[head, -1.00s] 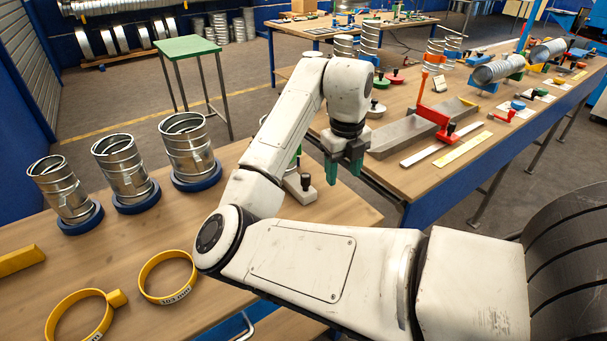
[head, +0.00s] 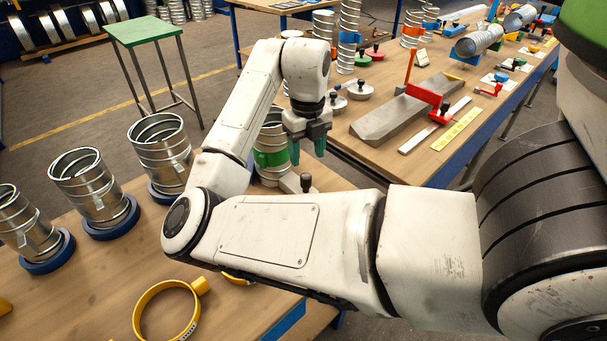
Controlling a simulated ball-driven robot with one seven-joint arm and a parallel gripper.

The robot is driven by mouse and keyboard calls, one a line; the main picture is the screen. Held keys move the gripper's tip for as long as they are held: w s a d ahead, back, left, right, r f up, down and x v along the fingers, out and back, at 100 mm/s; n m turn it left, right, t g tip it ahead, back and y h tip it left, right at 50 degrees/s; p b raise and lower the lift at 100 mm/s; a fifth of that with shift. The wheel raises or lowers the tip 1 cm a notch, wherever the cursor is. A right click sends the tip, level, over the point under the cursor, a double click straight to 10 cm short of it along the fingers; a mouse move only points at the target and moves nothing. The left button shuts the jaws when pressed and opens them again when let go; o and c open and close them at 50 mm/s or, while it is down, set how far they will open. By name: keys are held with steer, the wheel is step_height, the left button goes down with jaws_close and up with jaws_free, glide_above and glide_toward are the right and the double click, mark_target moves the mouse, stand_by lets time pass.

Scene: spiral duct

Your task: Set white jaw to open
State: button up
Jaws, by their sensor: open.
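My gripper (head: 308,149) hangs with its green-tipped fingers pointing down, apart and empty. It is above the right end of the near wooden bench in the picture. Just below it is a pale block with a black knob (head: 306,184), partly hidden by my arm. This may be the white jaw; I cannot tell whether it is open or closed. Beside it, left of the fingers, stands a metal duct piece with a green band (head: 271,158), partly covered by my arm.
Several metal duct pieces (head: 92,186) stand in blue ring bases on the near bench (head: 115,265). A yellow ring (head: 137,318) lies in front. The far bench holds a grey angled block (head: 395,118), a red clamp (head: 420,93) and round pale weights (head: 360,90). A green stool (head: 147,30) stands behind.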

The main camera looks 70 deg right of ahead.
mark_target(306, 177)
step_height(306, 177, down, 9)
steer(key=shift+r+p, duration=0.15)
steer(key=shift+p, duration=0.45)
jaws_close()
stand_by(0.3)
